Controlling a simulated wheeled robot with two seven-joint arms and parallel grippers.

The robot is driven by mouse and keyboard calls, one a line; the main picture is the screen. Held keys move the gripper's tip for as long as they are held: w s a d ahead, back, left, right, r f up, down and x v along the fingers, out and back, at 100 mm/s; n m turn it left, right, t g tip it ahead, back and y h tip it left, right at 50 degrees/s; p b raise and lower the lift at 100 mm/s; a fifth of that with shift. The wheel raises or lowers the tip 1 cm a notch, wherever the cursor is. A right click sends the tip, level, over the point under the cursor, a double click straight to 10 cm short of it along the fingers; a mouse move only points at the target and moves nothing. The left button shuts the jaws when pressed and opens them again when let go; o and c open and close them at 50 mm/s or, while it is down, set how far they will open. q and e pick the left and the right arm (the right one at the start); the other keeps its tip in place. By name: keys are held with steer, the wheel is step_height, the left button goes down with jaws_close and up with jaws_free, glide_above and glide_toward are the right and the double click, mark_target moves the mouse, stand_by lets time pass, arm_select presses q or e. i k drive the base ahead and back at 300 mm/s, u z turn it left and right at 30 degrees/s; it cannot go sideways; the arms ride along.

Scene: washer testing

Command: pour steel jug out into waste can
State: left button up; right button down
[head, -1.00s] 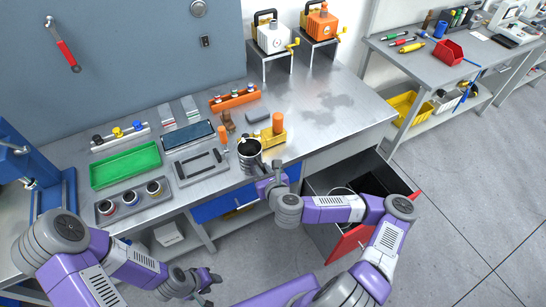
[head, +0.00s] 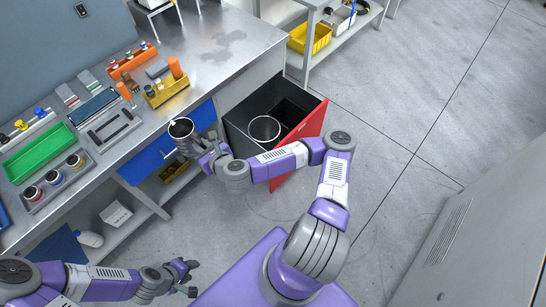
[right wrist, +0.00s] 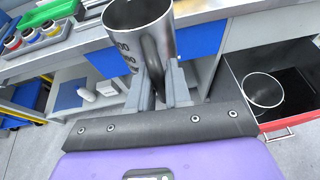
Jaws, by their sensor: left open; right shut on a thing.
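The steel jug (head: 181,130) is upright in my right gripper (head: 212,150), just off the front edge of the workbench. In the right wrist view the jug (right wrist: 138,30) shows dark markings on its side, and the fingers (right wrist: 160,88) are shut on its handle. What the jug holds cannot be made out. The waste can (head: 265,129) is a round, light-rimmed can inside the open drawer, to the right of the jug; it also shows in the right wrist view (right wrist: 262,89). My left gripper (head: 188,276) is open and empty, low over the floor at the lower left.
The open drawer (head: 313,121) has a red front and dark inside, and sticks out from the workbench (head: 205,70). A green tray (head: 38,150), a cup holder (head: 57,184) and an orange rack (head: 131,61) stand on the bench.

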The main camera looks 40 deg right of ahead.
mark_target(265, 131)
steer(key=z, duration=0.3)
steer(key=i, duration=0.7)
steer(key=z, duration=1.1)
steer(key=i, duration=0.55)
steer(key=z, duration=0.45)
